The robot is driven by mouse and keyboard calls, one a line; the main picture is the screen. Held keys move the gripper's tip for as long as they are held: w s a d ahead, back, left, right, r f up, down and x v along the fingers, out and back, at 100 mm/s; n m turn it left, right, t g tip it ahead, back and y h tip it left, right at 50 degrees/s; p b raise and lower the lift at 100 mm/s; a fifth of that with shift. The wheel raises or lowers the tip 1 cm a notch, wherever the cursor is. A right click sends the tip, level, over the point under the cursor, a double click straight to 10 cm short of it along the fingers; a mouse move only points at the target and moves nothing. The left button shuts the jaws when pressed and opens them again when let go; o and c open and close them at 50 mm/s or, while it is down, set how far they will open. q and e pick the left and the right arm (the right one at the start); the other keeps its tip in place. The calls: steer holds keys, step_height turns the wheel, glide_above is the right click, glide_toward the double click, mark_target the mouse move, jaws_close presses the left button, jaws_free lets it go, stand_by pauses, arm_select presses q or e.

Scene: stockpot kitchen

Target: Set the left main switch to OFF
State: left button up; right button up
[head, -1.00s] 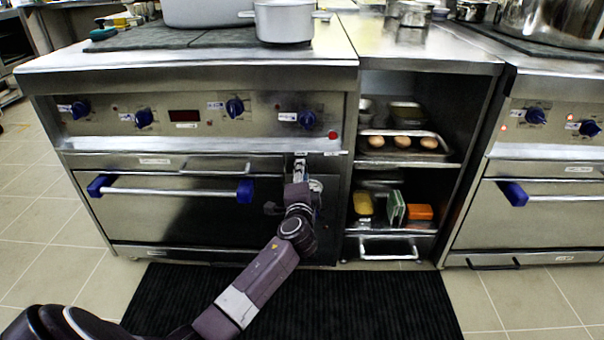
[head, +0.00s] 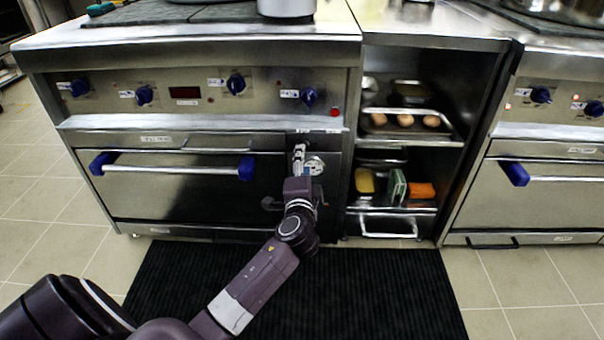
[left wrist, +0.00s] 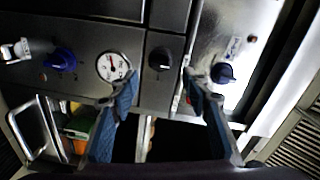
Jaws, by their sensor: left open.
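The left main switch appears to be the black round knob (left wrist: 160,60) with a pale pointer mark, on the dark narrow panel, between a white dial gauge and the control panel in the left wrist view. My left gripper (left wrist: 160,88) is open, its blue-padded fingers on either side of the line to this knob, nothing between them. I cannot tell how far the tips are from it. In the head view my left gripper (head: 299,152) is in front of the narrow panel right of the oven door, and the knob cannot be made out there.
The gauge (head: 315,166) is beside the gripper. A blue knob (left wrist: 62,60) lies beyond it on the panel. Another blue knob (head: 309,96) is on the control panel above. The oven handle (head: 172,170) is left; open shelves with trays (head: 405,137) are right.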

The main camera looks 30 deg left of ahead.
arm_select(q)
steer(key=v, duration=0.5)
steer(key=shift+s+d, duration=0.15)
steer(key=shift+s, duration=0.05)
